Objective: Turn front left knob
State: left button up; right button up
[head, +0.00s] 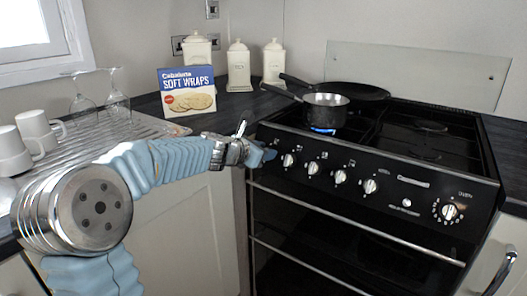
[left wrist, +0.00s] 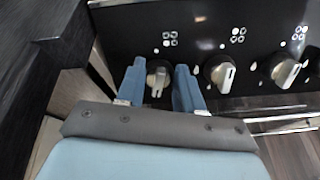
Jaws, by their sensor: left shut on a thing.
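The black stove front panel (head: 410,194) carries a row of silver knobs. My left gripper (head: 262,154) is at the panel's left end and covers the leftmost knob there in the head view. In the left wrist view, the blue fingers of my left gripper (left wrist: 158,76) stand on either side of that knob (left wrist: 157,83) and are shut on it. The knob's grip bar points roughly along the fingers. The neighbouring knob (left wrist: 223,77) is just right of the fingers and free. My right gripper is in neither view.
A saucepan (head: 326,111) stands over a blue flame (head: 321,130) at the front left burner. A frying pan (head: 353,91) is behind it. An oven handle bar (head: 375,242) runs below the panel. Wine glasses (head: 117,95) and mugs (head: 38,129) stand at the left.

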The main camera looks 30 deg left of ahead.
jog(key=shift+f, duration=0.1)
pick_arm(q)
jog(key=m+b, duration=0.4)
jog(key=m, duration=0.7)
jog(key=f+m+g+b, duration=0.1)
jog(key=m+b, duration=0.4)
jog(key=m, duration=0.5)
jog(key=m+b, duration=0.5)
jog(key=m, duration=0.6)
jog(key=shift+s+a+f+m, duration=0.1)
jog(key=shift+s+f+m, duration=0.2)
jog(key=shift+s+f, duration=0.05)
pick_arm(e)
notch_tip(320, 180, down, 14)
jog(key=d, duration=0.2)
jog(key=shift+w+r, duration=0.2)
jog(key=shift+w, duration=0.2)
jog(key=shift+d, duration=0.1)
pick_arm(q)
jog(key=o, duration=1)
jog(key=shift+r, duration=0.1)
